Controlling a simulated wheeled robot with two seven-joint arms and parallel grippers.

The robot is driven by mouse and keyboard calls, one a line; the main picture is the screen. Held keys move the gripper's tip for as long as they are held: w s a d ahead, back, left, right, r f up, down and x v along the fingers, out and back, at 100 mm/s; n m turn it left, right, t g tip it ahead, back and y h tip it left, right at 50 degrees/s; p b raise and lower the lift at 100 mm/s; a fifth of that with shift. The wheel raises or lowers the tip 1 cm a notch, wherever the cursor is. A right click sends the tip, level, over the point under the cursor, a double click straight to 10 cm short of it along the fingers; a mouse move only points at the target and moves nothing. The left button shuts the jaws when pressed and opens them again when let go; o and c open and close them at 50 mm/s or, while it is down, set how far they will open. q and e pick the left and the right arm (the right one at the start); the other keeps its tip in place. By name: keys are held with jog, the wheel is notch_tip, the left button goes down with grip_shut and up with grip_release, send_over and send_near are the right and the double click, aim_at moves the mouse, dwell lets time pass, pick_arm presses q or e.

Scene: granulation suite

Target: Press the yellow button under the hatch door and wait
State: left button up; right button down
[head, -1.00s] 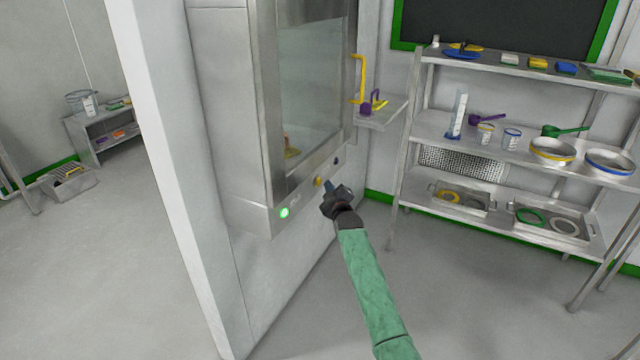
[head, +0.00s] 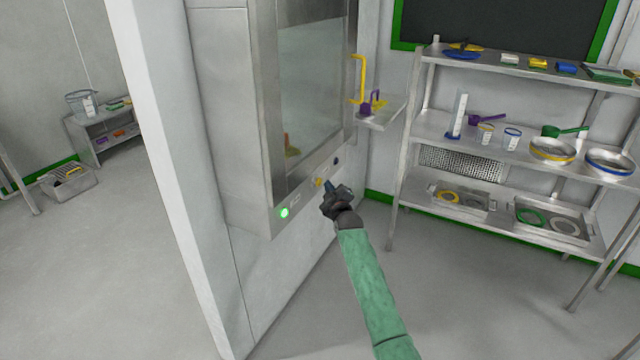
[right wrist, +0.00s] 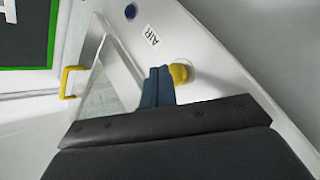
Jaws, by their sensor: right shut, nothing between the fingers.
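The hatch door (head: 312,85) is a glass pane in a steel frame on the wall unit, and it looks shut. Under it is a panel strip with a yellow button (head: 319,182), a lit green light (head: 284,213) and a dark blue button (head: 336,161). My right gripper (head: 328,187) is shut and empty, just right of the yellow button. In the right wrist view the blue fingertips (right wrist: 157,84) are beside the yellow button (right wrist: 180,73); I cannot tell whether they touch it. My left gripper is not in view.
A yellow handle (head: 358,78) stands out at the hatch's right edge, above a small wall shelf (head: 385,116) with a purple item. A steel rack (head: 425,125) with scoops, bowls and trays stands at right. The floor (head: 440,290) in front is clear.

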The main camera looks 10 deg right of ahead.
jog(key=shift+w+a, duration=0.1)
jog(key=shift+w+a, duration=0.15)
jog(key=shift+a, duration=0.1)
dwell(0.3)
jog(key=shift+w+a, duration=0.15)
dwell(0.5)
jog(key=shift+w+a, duration=0.15)
jog(key=shift+a, duration=0.1)
dwell(0.4)
jog(key=shift+d, duration=0.1)
jog(key=shift+s+d+p, duration=0.45)
jog(key=shift+s+d, duration=0.1)
jog(key=shift+d, duration=0.05)
